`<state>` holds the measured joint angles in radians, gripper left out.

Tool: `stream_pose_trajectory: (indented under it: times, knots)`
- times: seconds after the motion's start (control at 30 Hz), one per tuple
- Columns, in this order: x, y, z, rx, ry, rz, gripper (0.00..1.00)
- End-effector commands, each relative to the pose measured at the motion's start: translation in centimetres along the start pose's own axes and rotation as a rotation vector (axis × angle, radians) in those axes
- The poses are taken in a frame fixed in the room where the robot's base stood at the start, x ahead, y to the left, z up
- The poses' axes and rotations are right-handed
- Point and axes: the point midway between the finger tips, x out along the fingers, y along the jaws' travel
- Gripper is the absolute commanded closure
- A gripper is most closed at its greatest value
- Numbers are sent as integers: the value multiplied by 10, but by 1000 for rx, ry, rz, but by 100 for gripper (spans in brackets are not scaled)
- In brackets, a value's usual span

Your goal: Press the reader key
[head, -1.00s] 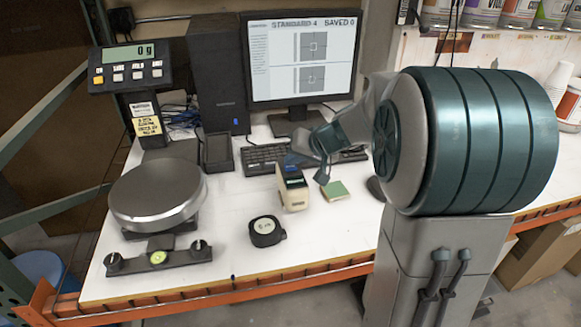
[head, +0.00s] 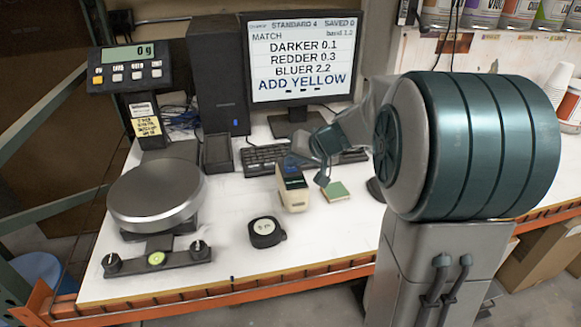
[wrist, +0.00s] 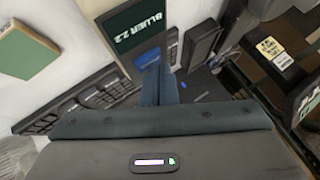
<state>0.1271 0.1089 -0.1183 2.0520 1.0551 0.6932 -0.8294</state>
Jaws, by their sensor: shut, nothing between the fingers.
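The reader (head: 294,190) is a small cream handheld device with a dark top, upright on the white bench left of the green sample block (head: 336,191). In the wrist view its dark screen (wrist: 138,30) reads "BLUER 2.2". Its blue key (wrist: 147,57) is just beyond my fingertips. My gripper (wrist: 157,72) is shut and empty, its tips at or very near the key; I cannot tell whether they touch. The monitor (head: 302,60) reads "STANDARD 4", "SAVED 0", "MATCH", "DARKER 0.1", "REDDER 0.3", "BLUER 2.2" and "ADD YELLOW".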

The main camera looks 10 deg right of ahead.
Motion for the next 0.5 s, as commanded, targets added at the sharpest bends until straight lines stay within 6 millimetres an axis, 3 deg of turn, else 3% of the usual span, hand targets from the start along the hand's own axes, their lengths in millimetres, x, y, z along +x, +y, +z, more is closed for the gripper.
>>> stream_pose_trajectory:
  times: [0.5]
  knots:
    - [-10,-8,-7,1,-1,0,100]
